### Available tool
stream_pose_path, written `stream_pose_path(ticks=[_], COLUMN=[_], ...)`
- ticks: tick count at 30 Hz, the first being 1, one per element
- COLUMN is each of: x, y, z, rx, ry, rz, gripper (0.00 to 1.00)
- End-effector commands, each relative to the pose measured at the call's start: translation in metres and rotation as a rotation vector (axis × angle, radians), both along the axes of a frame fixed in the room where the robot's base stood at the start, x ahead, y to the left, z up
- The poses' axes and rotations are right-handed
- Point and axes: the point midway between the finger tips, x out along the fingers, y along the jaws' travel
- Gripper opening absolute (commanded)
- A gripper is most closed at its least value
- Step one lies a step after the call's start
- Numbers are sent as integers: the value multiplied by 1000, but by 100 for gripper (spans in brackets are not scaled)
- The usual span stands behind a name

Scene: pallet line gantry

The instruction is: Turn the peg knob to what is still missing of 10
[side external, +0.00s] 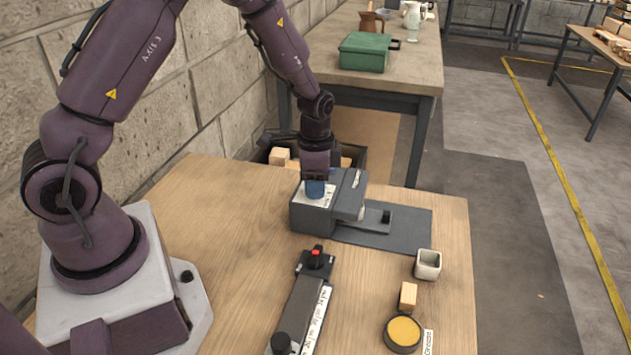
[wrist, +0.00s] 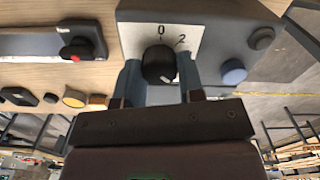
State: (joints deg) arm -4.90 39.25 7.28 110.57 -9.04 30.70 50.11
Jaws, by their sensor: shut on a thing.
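A black knob (wrist: 158,63) sits on a white dial plate (wrist: 133,38) on a grey box (side external: 303,217). The figures 0 and 2 show on the plate beyond the knob; the rest of the scale is hidden. A small pale mark shows on the knob's near right side, but its exact reading is unclear. My gripper (wrist: 160,78) is shut on the knob, with one blue finger on each side. In the side external view my gripper (side external: 315,188) points down at the plate and hides the knob.
A long black fixture (side external: 300,305) with a red-marked knob (side external: 315,257) lies in front of the box. A pale cup (side external: 428,264), a wooden block (side external: 408,296) and a yellow-topped round dish (side external: 403,331) stand at right. A bin of blocks (side external: 357,155) is behind.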

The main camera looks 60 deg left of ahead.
Motion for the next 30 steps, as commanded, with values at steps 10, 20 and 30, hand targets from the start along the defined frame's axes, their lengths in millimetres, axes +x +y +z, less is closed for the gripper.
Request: stream_pose_path(ticks=[10, 20, 30], x=[0, 0, 0], y=[1, 1, 1], z=[1, 1, 1], rx=[1, 0, 1], ry=[1, 1, 1], rz=[331, 645, 968], gripper=[12, 12, 12])
